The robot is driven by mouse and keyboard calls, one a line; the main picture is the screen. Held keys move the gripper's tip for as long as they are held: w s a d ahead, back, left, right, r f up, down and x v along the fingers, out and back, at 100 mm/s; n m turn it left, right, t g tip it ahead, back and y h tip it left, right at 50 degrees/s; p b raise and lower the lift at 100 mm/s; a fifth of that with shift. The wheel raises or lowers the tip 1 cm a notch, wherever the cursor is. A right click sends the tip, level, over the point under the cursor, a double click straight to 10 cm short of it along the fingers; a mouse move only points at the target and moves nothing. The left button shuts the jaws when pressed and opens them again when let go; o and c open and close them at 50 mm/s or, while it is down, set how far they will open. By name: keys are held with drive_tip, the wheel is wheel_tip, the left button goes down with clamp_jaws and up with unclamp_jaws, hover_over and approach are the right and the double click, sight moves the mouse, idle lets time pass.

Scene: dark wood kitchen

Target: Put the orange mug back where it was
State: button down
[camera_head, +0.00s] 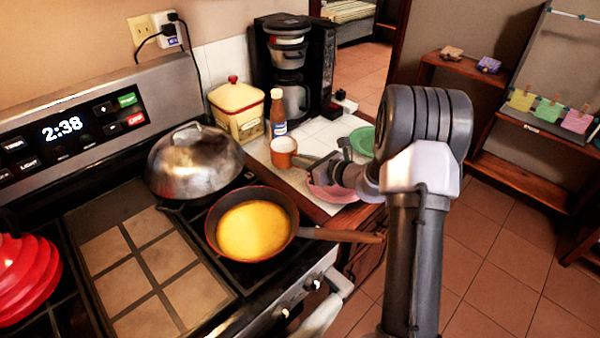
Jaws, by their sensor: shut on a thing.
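The orange mug (283,152) is at the white tiled counter (318,132), in front of the bottle and to the right of the stove. Its pale inside shows at the top and it looks upright. My gripper (308,163) reaches in from the right and is shut on the mug at its right side. I cannot tell whether the mug's base touches the counter. My wrist hides part of the counter and of the pink plate.
A brown bottle (278,115), a yellow canister (238,112) and a coffee maker (288,65) stand behind the mug. A pink plate (330,190) and a green plate (362,140) lie near my wrist. A pan (284,243) of yellow food is on the stove, its handle pointing right.

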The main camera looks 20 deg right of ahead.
wheel_tip(320, 180, down, 2)
drive_tip(key=shift+f, duration=0.2)
drive_tip(key=shift+f+b, duration=0.15)
drive_tip(key=shift+b, duration=0.2)
drive_tip(key=c, duration=1.5)
unclamp_jaws()
